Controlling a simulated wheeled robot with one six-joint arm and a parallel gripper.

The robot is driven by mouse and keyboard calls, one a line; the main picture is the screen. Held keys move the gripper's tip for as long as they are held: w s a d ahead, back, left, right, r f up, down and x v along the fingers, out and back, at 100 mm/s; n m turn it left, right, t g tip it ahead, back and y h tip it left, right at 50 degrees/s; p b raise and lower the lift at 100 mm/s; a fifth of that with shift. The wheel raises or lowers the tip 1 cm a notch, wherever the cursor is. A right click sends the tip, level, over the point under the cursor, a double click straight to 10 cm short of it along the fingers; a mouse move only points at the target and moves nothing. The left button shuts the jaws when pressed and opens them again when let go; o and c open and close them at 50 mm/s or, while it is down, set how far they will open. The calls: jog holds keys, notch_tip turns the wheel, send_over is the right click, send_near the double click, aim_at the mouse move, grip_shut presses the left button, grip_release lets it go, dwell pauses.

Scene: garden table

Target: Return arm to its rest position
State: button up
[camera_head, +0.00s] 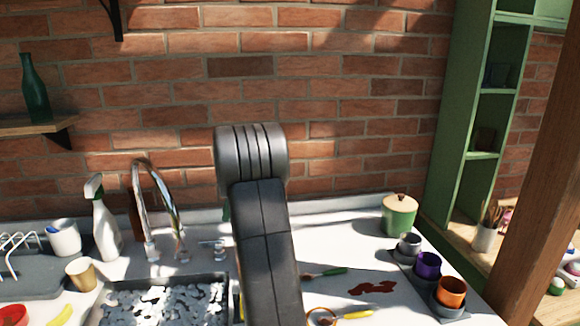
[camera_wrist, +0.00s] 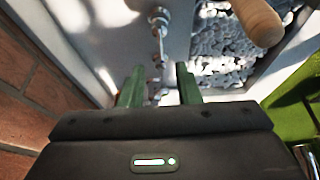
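My arm rises in the middle of the head view, a dark jointed link standing in front of the brick wall. My gripper is mostly hidden behind it there. In the wrist view my gripper (camera_wrist: 160,88) shows two green fingers standing well apart. Nothing is held between them. Beyond the fingers lie the white counter and a metal tap fitting (camera_wrist: 160,28), seen from above.
The sink (camera_head: 93,316) holds foamy water beside the tap (camera_head: 139,200). A spray bottle (camera_head: 105,228) stands left. A green pot (camera_head: 399,218) and colored cups (camera_head: 427,265) stand right. A wooden rounded object (camera_wrist: 258,20) shows close up in the wrist view.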

jog(key=p+x, duration=0.1)
jog(key=x, duration=1)
jog(key=shift+f+p, duration=0.1)
jog(key=shift+p, duration=0.2)
